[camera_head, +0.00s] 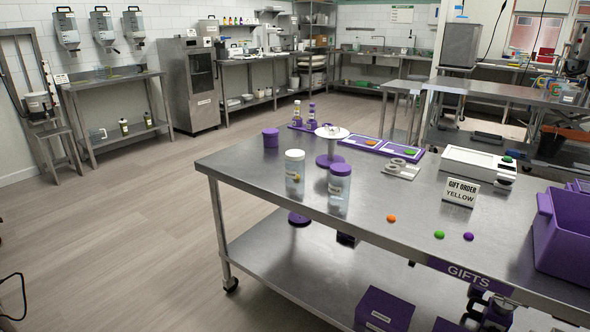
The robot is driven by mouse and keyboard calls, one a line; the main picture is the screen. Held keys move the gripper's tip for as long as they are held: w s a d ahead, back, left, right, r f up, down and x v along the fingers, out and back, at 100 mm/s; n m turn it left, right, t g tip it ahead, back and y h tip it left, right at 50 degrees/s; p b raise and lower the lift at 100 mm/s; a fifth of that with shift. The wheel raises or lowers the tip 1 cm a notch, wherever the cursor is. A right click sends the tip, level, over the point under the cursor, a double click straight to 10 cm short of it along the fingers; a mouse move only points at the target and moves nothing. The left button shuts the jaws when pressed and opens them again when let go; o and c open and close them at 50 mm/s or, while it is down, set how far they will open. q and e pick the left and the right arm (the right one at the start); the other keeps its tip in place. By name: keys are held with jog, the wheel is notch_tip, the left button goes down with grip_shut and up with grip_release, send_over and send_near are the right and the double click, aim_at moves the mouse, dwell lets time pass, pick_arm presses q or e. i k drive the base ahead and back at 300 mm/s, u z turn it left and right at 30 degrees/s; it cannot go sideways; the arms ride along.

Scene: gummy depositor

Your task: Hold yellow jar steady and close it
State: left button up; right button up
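Two clear jars stand upright on the near left part of the steel table. One jar (294,178) has a white lid on top. Beside it, slightly nearer and to the right, the other jar (339,192) has a purple lid on top. Both have small labels, too small to read. I cannot tell which one is the yellow jar; neither looks yellow. A sign (461,192) to the right reads "GIFT ORDER YELLOW". Neither of my grippers shows.
The steel table (262,180) also bears a purple pedestal with a white dish (331,132), a small purple tub (271,138), a white scale-like device (478,165) and a purple bin (565,235). Orange, green and purple pieces lie near the front edge. Floor is open at left.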

aim_at(294, 171)
jog(key=k, duration=0.4)
jog(key=u, duration=0.8)
jog(key=i, duration=1.75)
jog(key=z, duration=0.7)
